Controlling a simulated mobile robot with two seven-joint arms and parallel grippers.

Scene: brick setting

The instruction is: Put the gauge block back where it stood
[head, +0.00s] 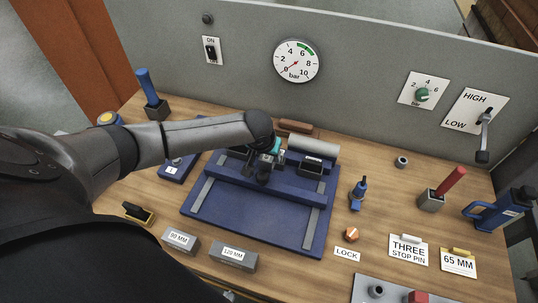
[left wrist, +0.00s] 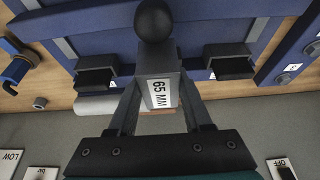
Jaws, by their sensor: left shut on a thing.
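The gauge block, marked 65 MM, shows in the left wrist view (left wrist: 160,90) between the fingers of my left gripper (left wrist: 160,98), which is shut on it. In the head view my left gripper (head: 266,158) is over the back part of the blue fixture (head: 255,225), and it mostly hides the block. A black ball knob (left wrist: 155,20) shows just beyond the block; I cannot tell whether the block touches the fixture. A card reading 65 MM (head: 458,263) is at the front right of the bench. My right gripper is not in view.
Blocks marked 90 MM (head: 180,241) and 120 MM (head: 233,258) lie at the front left. A LOCK card (head: 347,254), a THREE STOP PIN card (head: 408,250) and a grey tray (head: 362,286) are at the front right. A blue tool (head: 358,193) stands right of the fixture.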

